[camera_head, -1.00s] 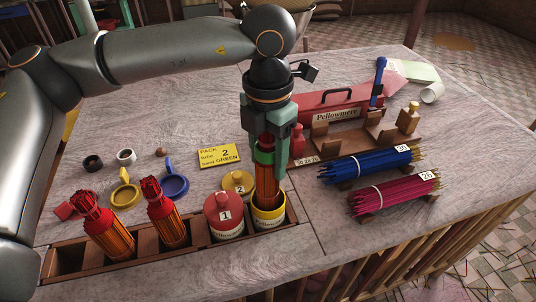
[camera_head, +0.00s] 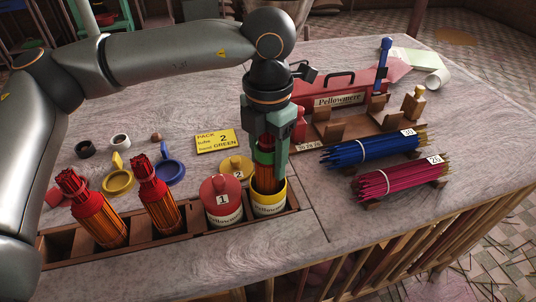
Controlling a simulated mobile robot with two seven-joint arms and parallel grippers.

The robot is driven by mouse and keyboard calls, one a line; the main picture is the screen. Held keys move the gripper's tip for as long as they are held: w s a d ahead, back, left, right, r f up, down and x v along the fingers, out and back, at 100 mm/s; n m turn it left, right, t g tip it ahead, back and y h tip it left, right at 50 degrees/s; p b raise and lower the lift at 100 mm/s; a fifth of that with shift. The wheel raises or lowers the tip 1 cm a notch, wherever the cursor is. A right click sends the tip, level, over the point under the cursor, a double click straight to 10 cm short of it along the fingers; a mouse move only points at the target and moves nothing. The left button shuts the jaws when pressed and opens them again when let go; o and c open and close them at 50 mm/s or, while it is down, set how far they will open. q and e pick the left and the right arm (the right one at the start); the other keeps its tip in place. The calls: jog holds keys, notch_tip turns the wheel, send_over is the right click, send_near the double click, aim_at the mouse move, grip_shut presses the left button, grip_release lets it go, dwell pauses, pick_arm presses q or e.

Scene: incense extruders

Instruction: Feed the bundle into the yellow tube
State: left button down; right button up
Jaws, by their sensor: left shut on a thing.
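The bundle (camera_head: 265,177) is a set of orange-brown sticks with red tops and a green band (camera_head: 264,156). My left gripper (camera_head: 266,146) is shut on it from above, near the band, and holds it about upright. The bundle's lower end is inside the mouth of the yellow tube (camera_head: 269,208), a cream-labelled cylinder with a yellow rim. How deep the end reaches is hidden. The tube stands in the right end of the wooden rack (camera_head: 180,236). A yellow lid (camera_head: 236,167) marked 2 lies behind the tube. My right gripper is not in view.
A red-capped tube (camera_head: 221,199) marked 1 stands just left of the yellow tube. Two red-topped bundles (camera_head: 98,220) (camera_head: 158,207) lean in the rack. Blue sticks (camera_head: 365,150) and magenta sticks (camera_head: 395,180) lie right. A yellow card (camera_head: 215,141) reads PACK tube 2, band GREEN.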

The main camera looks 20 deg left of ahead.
aim_at(268, 138)
pick_arm(q)
jog(key=shift+f+b, duration=0.5)
jog(key=shift+f, duration=0.3)
jog(key=shift+f+b, duration=0.55)
jog(key=shift+f, duration=0.05)
jog(key=shift+f+b, duration=0.35)
jog(key=shift+f, duration=0.05)
jog(key=shift+r, duration=0.2)
jog(key=shift+c, duration=0.6)
grip_release()
jog(key=shift+r+p, duration=2.7)
jog(key=shift+r, duration=1.3)
